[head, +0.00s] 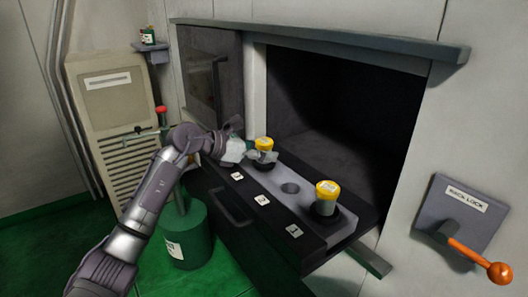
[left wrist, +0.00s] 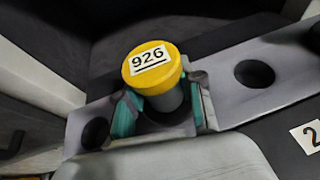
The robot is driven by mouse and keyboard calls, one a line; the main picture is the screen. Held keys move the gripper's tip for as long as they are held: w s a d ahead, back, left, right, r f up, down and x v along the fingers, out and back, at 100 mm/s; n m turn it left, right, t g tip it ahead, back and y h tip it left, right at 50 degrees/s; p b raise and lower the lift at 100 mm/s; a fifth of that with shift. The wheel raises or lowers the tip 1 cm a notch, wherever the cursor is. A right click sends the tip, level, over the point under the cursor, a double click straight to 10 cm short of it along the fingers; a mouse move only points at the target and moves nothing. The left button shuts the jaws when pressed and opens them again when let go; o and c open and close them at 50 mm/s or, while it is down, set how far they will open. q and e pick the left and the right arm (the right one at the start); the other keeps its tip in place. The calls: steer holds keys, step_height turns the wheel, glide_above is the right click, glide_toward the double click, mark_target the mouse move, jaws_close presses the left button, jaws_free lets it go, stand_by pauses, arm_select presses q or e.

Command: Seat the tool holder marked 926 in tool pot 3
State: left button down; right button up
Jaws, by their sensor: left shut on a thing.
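The tool holder marked 926 has a yellow cap and grey body; it shows in the head view (head: 264,143) and in the left wrist view (left wrist: 152,68). My right gripper is not in view.
The middle pot (head: 290,188) is empty, beside label 2 (head: 262,199). Another yellow-capped holder (head: 326,197) stands in the near pot. The dark cabinet opening (head: 345,115) is behind. An orange-handled lock lever (head: 465,252) is on the right wall. A green canister (head: 183,235) stands below my arm.

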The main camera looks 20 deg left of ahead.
arm_select(q)
steer(key=shift+f, duration=0.2)
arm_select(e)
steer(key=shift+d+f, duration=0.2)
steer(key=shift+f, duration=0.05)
arm_select(q)
steer(key=c, duration=0.7)
jaws_free()
steer(key=shift+o, duration=0.3)
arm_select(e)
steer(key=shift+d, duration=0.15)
arm_select(q)
steer(key=shift+f, duration=0.1)
steer(key=shift+s, duration=0.1)
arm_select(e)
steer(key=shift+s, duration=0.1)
arm_select(q)
steer(key=v, duration=1.1)
steer(key=shift+s+a, duration=0.2)
steer(key=shift+a, duration=0.05)
steer(key=shift+s+a+r, duration=0.1)
steer(key=shift+r, duration=0.6)
step_height(320, 180, up, 6)
steer(key=p, duration=0.4)
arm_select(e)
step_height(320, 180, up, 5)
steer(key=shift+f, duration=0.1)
